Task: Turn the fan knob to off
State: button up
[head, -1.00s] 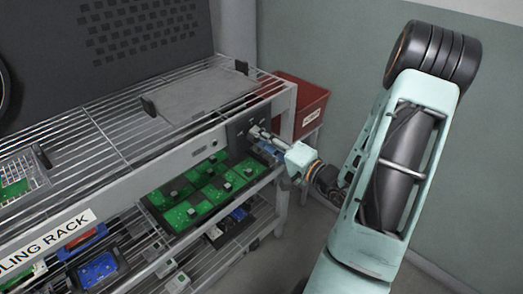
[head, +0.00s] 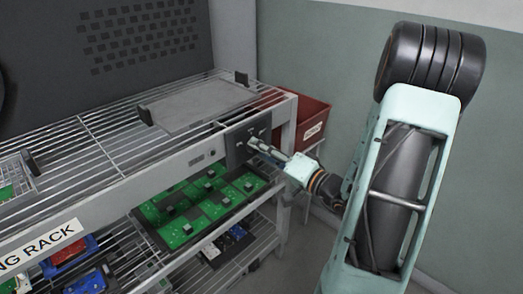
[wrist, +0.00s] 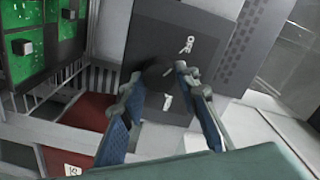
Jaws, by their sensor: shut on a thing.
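A dark control panel (head: 238,147) is fixed to the right end of the rack's front rail. In the wrist view the panel (wrist: 205,22) fills the upper middle, with small white markings. A round dark knob (wrist: 158,74) stands out from it, between my fingertips. My gripper (head: 258,144) reaches the panel from the right in the head view. In the wrist view my gripper (wrist: 158,78) is shut on the knob, one blue-padded finger on each side. The fingers partly hide the knob. I cannot read its setting.
The wire rack's top shelf (head: 105,138) holds a flat grey plate (head: 200,104). Green circuit boards (head: 205,205) lie on the shelf below. A red bin (head: 314,122) stands behind the rack's right end, near the wall.

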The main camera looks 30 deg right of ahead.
jog(key=o, duration=1.2)
jog(key=shift+c, duration=0.2)
jog(key=shift+s, duration=0.1)
jog(key=v, duration=1.2)
jog(key=shift+r, duration=0.1)
